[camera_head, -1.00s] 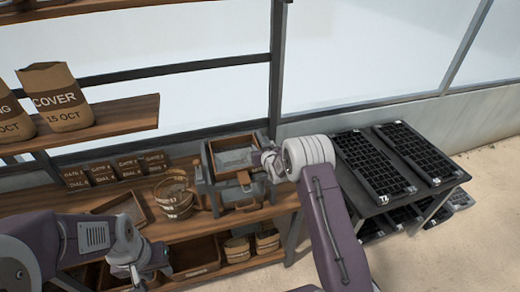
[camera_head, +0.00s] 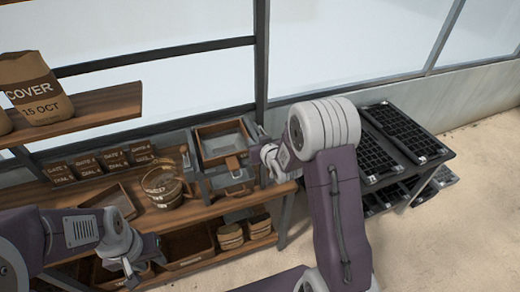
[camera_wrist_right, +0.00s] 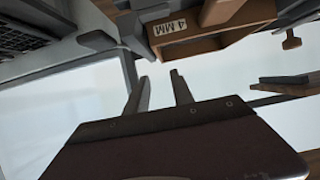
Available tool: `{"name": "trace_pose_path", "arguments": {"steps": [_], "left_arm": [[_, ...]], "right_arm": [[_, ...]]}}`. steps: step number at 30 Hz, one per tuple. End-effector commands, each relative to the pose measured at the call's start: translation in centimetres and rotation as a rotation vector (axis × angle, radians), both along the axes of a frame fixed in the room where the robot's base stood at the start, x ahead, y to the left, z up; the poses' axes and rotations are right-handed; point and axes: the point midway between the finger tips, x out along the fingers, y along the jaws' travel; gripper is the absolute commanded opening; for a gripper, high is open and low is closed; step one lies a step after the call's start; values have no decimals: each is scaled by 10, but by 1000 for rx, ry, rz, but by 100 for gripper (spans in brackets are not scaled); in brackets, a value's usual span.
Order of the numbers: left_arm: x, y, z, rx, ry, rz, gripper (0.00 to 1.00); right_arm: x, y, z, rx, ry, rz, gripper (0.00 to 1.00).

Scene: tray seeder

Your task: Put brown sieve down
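The brown sieve (camera_head: 207,134), a rectangular wooden frame with a front handle, rests on top of the grey seeder stand (camera_head: 207,183) on the bench. In the right wrist view its brown front (camera_wrist_right: 205,40) carries an upside-down "4 MM" label. My right gripper (camera_head: 262,140) is just right of the sieve. In the right wrist view its two fingers (camera_wrist_right: 160,90) are apart with nothing between them, and the sieve lies beyond their tips. My left gripper (camera_head: 132,275) is low at the left, in front of the bench; its fingers are too small to tell.
A round basket-like sieve (camera_head: 164,186) and a shallow wooden tray (camera_head: 110,200) stand left of the stand. Labelled bags (camera_head: 115,160) line the bench back. Black cell trays (camera_head: 405,130) lie on a rack at right. Round containers (camera_head: 230,236) sit on the lower shelf.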

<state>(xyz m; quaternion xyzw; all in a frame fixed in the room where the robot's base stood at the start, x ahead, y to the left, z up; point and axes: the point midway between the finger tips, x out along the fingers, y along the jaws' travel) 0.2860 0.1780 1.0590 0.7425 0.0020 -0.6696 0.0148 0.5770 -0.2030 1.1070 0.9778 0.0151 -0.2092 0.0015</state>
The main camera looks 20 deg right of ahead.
Motion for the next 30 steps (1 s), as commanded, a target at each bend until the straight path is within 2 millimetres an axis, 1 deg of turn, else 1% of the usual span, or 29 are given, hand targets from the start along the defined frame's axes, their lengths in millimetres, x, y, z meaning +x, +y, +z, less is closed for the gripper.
{"name": "trace_pose_path", "arguments": {"steps": [2,4,5,6,8,9,12,14,15,17,23,26,28,30], "left_arm": [[0,0,0,0,0,0,36],[0,0,0,0,0,0,36],[0,0,0,0,0,0,36],[0,0,0,0,0,0,36],[0,0,0,0,0,0,36],[0,0,0,0,0,0,36],[0,0,0,0,0,0,36],[0,0,0,0,0,0,36],[0,0,0,0,0,0,36],[0,0,0,0,0,0,36],[0,0,-1,0,0,0,36],[0,0,-16,0,0,0,36],[0,0,-11,0,1,0,36],[0,0,-10,0,0,0,36]], "right_arm": [[-19,2,-7,-6,102,-8,29],[-58,5,-21,-11,278,-21,29],[-80,6,-27,-11,362,-27,29],[-111,8,-35,-10,477,-33,29],[-159,12,-43,-7,640,-38,29],[-190,15,-47,-3,738,-41,29],[-252,21,-49,5,928,-39,29],[-275,23,-48,8,996,-37,29],[-285,24,-48,10,1025,-36,29],[-291,25,-48,10,1046,-35,29],[-292,25,-49,11,1049,-35,29],[-291,25,-64,11,1048,-36,29],[-291,25,-59,11,1048,-36,29],[-291,25,-58,11,1047,-36,29]]}}
